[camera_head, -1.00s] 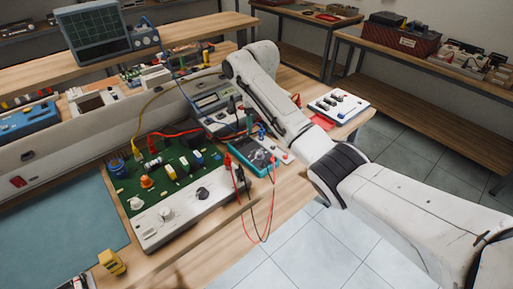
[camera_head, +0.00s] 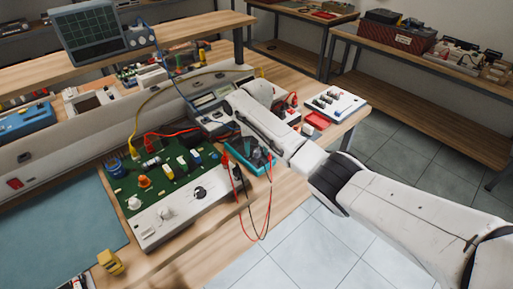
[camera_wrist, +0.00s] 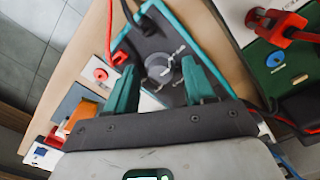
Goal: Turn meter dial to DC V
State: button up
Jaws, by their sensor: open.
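The meter (camera_head: 239,152) is a dark handheld unit with a teal rim, lying on the bench beside the green circuit board. In the wrist view the meter (camera_wrist: 208,50) fills the middle. Its round grey dial (camera_wrist: 159,66) has white marks around it; its setting is too small to read. My gripper (camera_wrist: 159,64) is open, with one teal finger on each side of the dial. I cannot tell whether the fingers touch it. In the head view my arm covers part of the meter and the dial cannot be made out.
Red and black leads (camera_head: 268,205) run from the meter and hang over the bench's front edge. The green circuit board (camera_head: 165,172) with a white control panel stands left of it. An orange-switched module (camera_wrist: 83,112) lies close by in the wrist view.

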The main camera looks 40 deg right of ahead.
grip_shut()
dwell(0.4)
jog(key=shift+m, duration=0.3)
jog(key=m+p, duration=0.1)
jog(key=m, duration=0.1)
jog(key=shift+a+r+m+p, duration=0.1)
jog(key=shift+m+p, duration=0.2)
jog(key=shift+p, duration=0.1)
jog(key=m+p, duration=0.1)
jog(key=m, duration=0.4)
jog(key=shift+m, duration=0.4)
grip_release()
